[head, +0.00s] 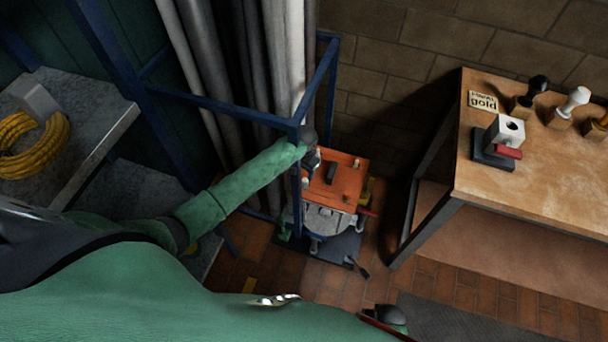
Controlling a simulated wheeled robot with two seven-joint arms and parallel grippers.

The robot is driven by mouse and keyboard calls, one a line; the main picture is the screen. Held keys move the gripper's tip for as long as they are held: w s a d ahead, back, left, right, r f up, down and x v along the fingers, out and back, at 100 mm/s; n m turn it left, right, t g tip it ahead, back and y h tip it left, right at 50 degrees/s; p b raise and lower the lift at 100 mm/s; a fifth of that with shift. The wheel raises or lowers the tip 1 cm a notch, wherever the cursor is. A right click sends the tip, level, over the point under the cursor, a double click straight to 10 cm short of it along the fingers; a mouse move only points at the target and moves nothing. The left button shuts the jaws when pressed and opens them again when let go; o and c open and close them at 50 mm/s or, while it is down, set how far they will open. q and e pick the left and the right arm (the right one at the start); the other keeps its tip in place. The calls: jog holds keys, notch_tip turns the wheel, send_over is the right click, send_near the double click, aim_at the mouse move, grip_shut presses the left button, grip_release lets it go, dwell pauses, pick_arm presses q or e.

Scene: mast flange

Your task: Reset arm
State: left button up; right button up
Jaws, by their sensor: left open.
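My left arm, in a green sleeve, reaches from the left to the blue frame in the middle of the head view. My left gripper (311,160) is small and dark at its end, at the left edge of an orange-topped unit (345,170). It is open. Whether it touches the unit or the blue post beside it, I cannot tell. The unit has a pale grey lower body with a dark block and small fittings on its top. It stands low on a dark base. My right gripper is not clearly seen.
A blue metal frame (225,109) surrounds grey vertical pipes (288,60). A wooden table (540,165) at right bears stamp-like tools, a small sign (482,102) and a white block on a dark base (503,133). Yellow cable (35,145) lies on a grey shelf (85,125). Tiled floor lies between.

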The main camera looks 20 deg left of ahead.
dwell(0.6)
pick_arm(q)
jog(key=shift+w+d, duration=0.15)
jog(key=shift+w, duration=0.15)
jog(key=w+r+t, duration=0.5)
jog(key=w, duration=0.3)
jog(key=s+f+n+g, duration=0.1)
jog(key=s+f, duration=0.7)
jog(key=s, duration=0.7)
jog(key=s+d+f+g, duration=0.1)
jog(key=s+f, duration=0.7)
jog(key=s, duration=0.8)
jog(key=s+f+n+g, duration=0.1)
jog(key=s+f, duration=0.7)
jog(key=s, duration=0.8)
jog(key=shift+s+d+n+g+h, duration=0.2)
jog(key=shift+d+n+g+h, duration=0.1)
jog(key=shift+d, duration=0.05)
